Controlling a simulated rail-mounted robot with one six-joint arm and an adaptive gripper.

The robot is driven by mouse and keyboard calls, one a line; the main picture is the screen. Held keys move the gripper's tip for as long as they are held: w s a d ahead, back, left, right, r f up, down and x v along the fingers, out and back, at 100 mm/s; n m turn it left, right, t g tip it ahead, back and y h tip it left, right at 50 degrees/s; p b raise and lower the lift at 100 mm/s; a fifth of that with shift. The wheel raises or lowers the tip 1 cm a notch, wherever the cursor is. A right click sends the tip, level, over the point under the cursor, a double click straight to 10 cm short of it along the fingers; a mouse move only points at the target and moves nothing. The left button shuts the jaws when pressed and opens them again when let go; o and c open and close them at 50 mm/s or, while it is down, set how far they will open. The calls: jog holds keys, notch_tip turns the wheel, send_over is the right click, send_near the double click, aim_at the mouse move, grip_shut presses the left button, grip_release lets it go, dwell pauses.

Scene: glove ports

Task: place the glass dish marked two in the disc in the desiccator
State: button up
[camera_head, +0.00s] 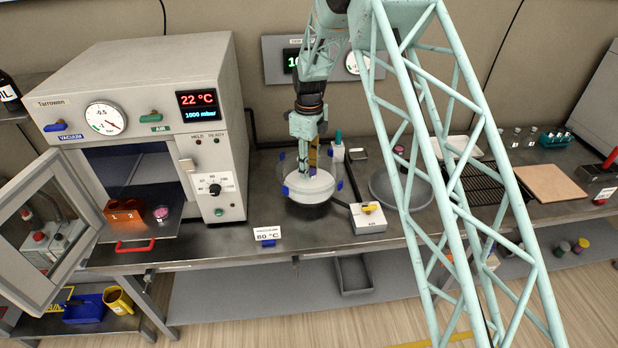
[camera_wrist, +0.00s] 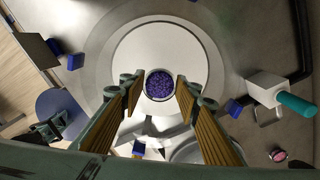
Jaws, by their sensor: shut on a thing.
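My gripper (camera_head: 311,162) points down over the desiccator (camera_head: 308,207), a round vessel with blue clips around it and a pale white disc (camera_head: 318,188) inside. In the wrist view the fingers (camera_wrist: 156,92) are shut on a small round glass dish (camera_wrist: 159,85) filled with purple grains. The dish is over the middle of the white disc (camera_wrist: 130,55); I cannot tell whether it touches it. Its mark is not readable. In the head view the gripper hides the dish.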

aim_at(309, 183)
jog(key=shift+f, duration=0.3)
jog(key=shift+f, duration=0.1)
jog(key=shift+f, duration=1.8)
jog(key=shift+f, duration=0.1)
jog(key=o, duration=0.8)
jog(key=shift+o, duration=0.2)
notch_tip(309, 183, up, 12)
